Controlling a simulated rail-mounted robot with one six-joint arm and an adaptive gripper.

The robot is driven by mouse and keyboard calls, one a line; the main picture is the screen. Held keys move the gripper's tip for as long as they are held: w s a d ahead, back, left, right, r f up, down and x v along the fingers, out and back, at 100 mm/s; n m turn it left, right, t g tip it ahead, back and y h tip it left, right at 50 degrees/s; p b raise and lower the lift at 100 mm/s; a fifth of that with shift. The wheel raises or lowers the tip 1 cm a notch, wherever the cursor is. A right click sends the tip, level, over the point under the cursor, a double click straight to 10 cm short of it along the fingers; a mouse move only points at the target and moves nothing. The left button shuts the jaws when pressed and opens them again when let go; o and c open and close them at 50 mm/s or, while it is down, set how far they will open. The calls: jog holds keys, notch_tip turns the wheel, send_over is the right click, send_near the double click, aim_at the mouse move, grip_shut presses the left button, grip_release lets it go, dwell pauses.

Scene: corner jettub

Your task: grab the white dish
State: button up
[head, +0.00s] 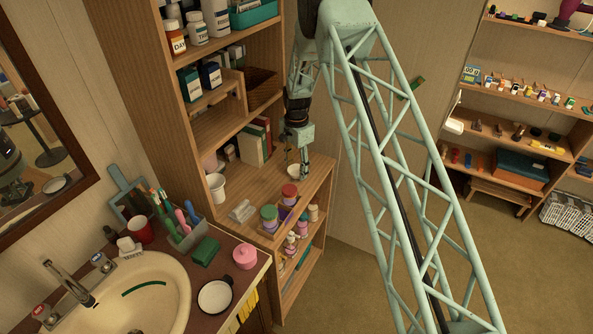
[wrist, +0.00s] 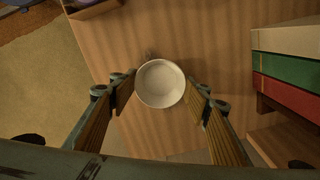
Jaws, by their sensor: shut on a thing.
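The white dish (wrist: 160,83) is a small round bowl, seen from above in the wrist view over a wooden surface. My gripper (wrist: 161,86) is shut on it, with one fingertip at each side of its rim. In the head view my gripper (head: 302,165) reaches down to the wooden shelf top, and the dish (head: 294,171) shows as a small pale shape at its fingertips. I cannot tell whether the dish rests on the wood or is just above it.
Books (wrist: 290,70) stand to the right in the wrist view. A white cup (head: 217,187) and stacked jars (head: 269,217) share the shelf unit. A sink (head: 135,295) and a round white plate with a dark rim (head: 215,297) are on the counter at lower left.

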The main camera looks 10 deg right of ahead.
aim_at(296, 169)
jog(key=shift+r, duration=1.8)
jog(key=s+d+r+b, duration=0.1)
jog(key=s+d, duration=0.6)
jog(key=s, duration=0.7)
jog(key=shift+d+r, duration=0.15)
jog(key=shift+d, duration=0.05)
jog(key=shift+s, duration=0.1)
